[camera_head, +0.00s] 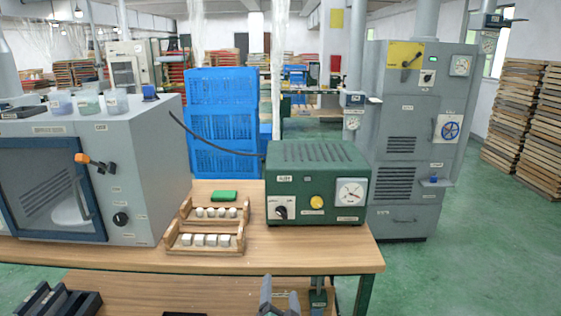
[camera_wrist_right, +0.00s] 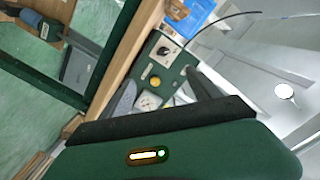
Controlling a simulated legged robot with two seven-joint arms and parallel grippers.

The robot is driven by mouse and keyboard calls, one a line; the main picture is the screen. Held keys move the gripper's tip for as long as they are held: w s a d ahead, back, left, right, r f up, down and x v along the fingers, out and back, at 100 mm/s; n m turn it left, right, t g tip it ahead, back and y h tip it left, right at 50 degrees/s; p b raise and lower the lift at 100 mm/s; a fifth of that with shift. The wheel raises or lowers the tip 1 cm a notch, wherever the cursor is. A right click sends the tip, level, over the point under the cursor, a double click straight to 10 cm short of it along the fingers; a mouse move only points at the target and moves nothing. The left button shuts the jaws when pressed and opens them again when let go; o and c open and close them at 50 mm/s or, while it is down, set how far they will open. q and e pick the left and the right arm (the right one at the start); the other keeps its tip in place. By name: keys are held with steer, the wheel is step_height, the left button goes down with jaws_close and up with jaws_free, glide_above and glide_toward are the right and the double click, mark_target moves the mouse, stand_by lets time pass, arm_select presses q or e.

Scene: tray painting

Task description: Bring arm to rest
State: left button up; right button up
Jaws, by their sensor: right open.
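My right gripper (camera_head: 279,299) shows at the bottom edge of the head view, in front of the table's front edge and below the tabletop. Its two grey fingers are apart with nothing between them. In the right wrist view the fingers (camera_wrist_right: 160,98) also stand apart, with the green control box (camera_wrist_right: 170,72) seen beyond them. My left gripper is not in view. Two wooden racks stand on the table: the back rack (camera_head: 186,212) and the front rack (camera_head: 170,240) each hold several small white pieces.
The wooden table (camera_head: 310,256) carries the green control box (camera_head: 320,152) at right and a grey cabinet (camera_head: 160,150) with a dark window at left. A green block (camera_head: 223,195) lies behind the racks. Blue crates (camera_head: 222,90) stand behind. A lower shelf (camera_head: 140,290) shows in front.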

steer(key=s+d+f+n+g, duration=0.35)
steer(key=s+d+g, duration=0.2)
steer(key=s, duration=0.25)
steer(key=s+d+f+n+g, duration=0.2)
steer(key=s+d+f+g, duration=0.2)
steer(key=s+d, duration=0.35)
steer(key=s+d+f+n+g, duration=0.35)
steer(key=s+d+g, duration=0.2)
steer(key=s, duration=0.35)
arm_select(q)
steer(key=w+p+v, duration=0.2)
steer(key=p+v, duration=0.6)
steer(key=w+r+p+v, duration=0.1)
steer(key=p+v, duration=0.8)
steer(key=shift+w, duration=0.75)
arm_select(e)
steer(key=w+v, duration=0.2)
steer(key=v, duration=1.4)
steer(key=shift+d+r+m, duration=0.3)
steer(key=shift+d+r, duration=0.05)
steer(key=shift+r, duration=0.1)
